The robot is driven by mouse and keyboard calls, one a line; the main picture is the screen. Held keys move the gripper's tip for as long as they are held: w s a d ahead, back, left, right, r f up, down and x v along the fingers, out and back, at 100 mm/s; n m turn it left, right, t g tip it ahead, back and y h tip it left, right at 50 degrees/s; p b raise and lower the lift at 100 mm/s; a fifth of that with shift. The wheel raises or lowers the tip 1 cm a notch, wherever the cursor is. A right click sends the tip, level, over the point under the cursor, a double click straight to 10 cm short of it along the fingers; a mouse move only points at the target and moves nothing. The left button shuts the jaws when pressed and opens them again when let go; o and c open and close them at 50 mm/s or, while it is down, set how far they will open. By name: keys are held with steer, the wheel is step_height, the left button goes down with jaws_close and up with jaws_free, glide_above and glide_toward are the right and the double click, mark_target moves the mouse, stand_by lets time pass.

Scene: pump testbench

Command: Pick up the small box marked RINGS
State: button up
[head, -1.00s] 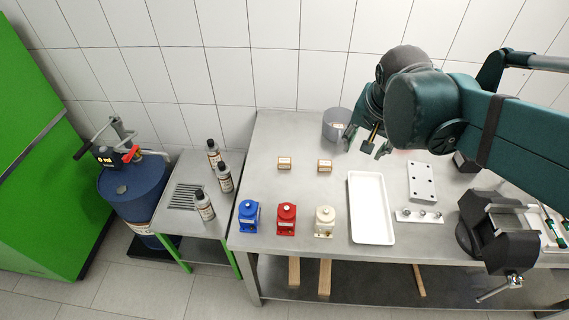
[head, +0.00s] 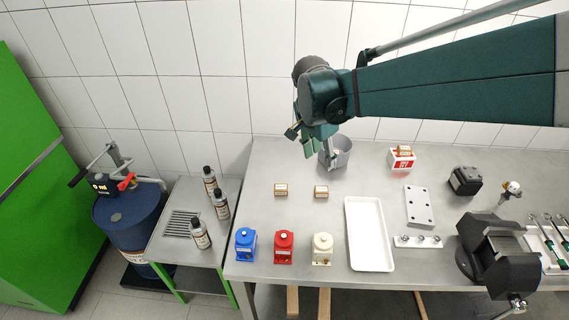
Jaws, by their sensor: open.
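Two small tan boxes with pale labels lie on the steel bench, a left one (head: 281,190) and a right one (head: 321,192). A third small box (head: 404,150) sits on top of a red and white carton at the back. The labels are too small to read, so I cannot tell which box is marked RINGS. My gripper (head: 310,146) is open and appears empty. It is above the back of the bench, up the picture from the two front boxes and apart from them, partly in front of the grey bin.
The grey bin (head: 340,152) stands behind the boxes. Blue (head: 245,244), red (head: 284,247) and cream (head: 322,249) pump-like units line the front edge. A white tray (head: 369,234), drilled plate (head: 419,206) and dark vise (head: 490,250) are to the right. Bench around the two boxes is clear.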

steer(key=w+a+f+m+g+h, duration=0.1)
steer(key=w+a+f+m, duration=0.2)
steer(key=w+a+f, duration=0.35)
steer(key=m+g+h, duration=0.1)
steer(key=m+h, duration=0.1)
steer(key=m, duration=0.2)
glide_toward(281, 187)
steer(key=shift+w+d+f, duration=0.2)
steer(key=shift+f, duration=0.1)
steer(key=shift+x, duration=1.3)
steer(key=shift+f, duration=0.1)
steer(key=shift+x, duration=2.5)
steer(key=shift+s, duration=0.15)
steer(key=shift+c, duration=0.3)
steer(key=c, duration=0.9)
